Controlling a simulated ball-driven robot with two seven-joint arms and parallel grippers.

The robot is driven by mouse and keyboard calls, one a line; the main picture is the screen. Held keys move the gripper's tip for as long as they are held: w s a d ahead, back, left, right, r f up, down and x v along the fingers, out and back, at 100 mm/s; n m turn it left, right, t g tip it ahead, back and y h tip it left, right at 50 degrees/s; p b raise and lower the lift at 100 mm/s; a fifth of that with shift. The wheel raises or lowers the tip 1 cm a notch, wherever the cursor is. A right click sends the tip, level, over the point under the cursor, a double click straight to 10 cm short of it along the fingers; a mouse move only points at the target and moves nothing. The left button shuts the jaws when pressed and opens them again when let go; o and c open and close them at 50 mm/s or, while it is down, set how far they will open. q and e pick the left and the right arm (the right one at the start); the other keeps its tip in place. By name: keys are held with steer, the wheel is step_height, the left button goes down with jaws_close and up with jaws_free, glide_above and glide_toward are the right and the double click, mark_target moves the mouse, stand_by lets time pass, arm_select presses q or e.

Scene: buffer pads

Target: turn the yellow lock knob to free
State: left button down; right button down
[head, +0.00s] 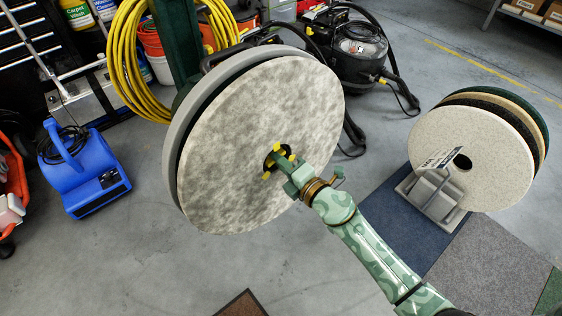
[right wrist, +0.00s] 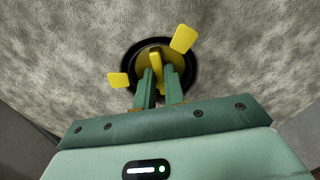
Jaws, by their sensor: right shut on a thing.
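The yellow lock knob (head: 269,161) sits in the dark centre hole of a large, grey-stained round pad (head: 225,130) on the floor machine. In the right wrist view the knob's central bar (right wrist: 156,62) stands between my two green fingers, with yellow tabs (right wrist: 184,39) to its upper right and lower left. My right gripper (head: 281,164) reaches in from the lower right and is shut on the knob. It also shows in the right wrist view (right wrist: 160,80). The fingers partly hide the knob. My left gripper is not in view.
A stand (head: 432,196) holding several round pads is at the right. A blue blower (head: 85,175) is at the left. A yellow hose (head: 125,60) hangs behind the pad, and a black vacuum (head: 358,48) stands at the back. The floor below the pad is mostly clear.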

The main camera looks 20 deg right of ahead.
steer(key=n, duration=1.1)
steer(key=shift+n, duration=0.3)
steer(key=n+p, duration=0.1)
steer(key=n, duration=0.3)
steer(key=shift+n, duration=0.3)
steer(key=c, duration=1.6)
jaws_free()
steer(key=shift+o, duration=0.2)
steer(key=shift+s, duration=0.1)
